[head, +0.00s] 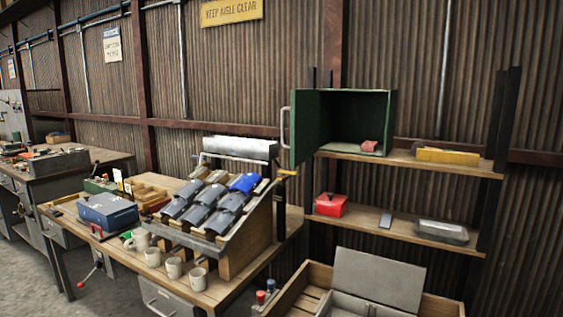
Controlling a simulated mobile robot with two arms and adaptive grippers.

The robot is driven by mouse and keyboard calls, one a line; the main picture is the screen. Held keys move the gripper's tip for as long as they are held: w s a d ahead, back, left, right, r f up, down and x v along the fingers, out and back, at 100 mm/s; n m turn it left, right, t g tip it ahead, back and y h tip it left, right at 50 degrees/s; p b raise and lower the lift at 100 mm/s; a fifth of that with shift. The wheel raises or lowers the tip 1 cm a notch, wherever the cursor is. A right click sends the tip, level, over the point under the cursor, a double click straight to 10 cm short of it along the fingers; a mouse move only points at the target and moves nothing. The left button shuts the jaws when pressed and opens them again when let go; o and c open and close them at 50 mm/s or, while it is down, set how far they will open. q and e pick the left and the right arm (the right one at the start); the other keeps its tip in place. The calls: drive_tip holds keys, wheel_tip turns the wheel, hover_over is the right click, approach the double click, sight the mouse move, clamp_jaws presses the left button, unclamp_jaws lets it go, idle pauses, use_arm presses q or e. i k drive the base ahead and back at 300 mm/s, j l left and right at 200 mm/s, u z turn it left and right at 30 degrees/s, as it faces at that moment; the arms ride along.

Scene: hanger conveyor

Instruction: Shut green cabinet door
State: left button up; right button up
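The green cabinet (373,106) stands on the upper shelf at the right of the head view. Its green door (305,126) is hinged on the cabinet's left side and stands open, swung out toward me. A pale vertical handle (285,128) sits on the door's outer left edge. A small reddish item (369,146) lies inside on the cabinet floor. Neither of my grippers shows in this view.
The upper shelf (405,158) also holds a yellow item (447,156). The lower shelf holds a red box (331,205) and a grey case (441,232). A workbench with a sloped rack (252,238) and mugs stands left; an open wooden crate (290,294) is below.

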sight(304, 107)
drive_tip(key=i+j+z, duration=0.1)
drive_tip(key=z, duration=0.4)
drive_tip(key=j+z, duration=0.3)
drive_tip(key=z, duration=0.15)
drive_tip(key=j+z, duration=0.15)
drive_tip(key=j, duration=0.4)
drive_tip(key=j+z, duration=0.2)
drive_tip(key=j, duration=0.4)
drive_tip(key=k+j+z, duration=0.15)
drive_tip(key=j, duration=0.4)
drive_tip(key=j+z, duration=0.15)
drive_tip(key=j, duration=0.9)
drive_tip(key=k+j, duration=0.1)
drive_tip(key=j, duration=0.35)
drive_tip(key=i+j+z, duration=0.1)
drive_tip(key=i+j, duration=0.45)
drive_tip(key=j, duration=0.15)
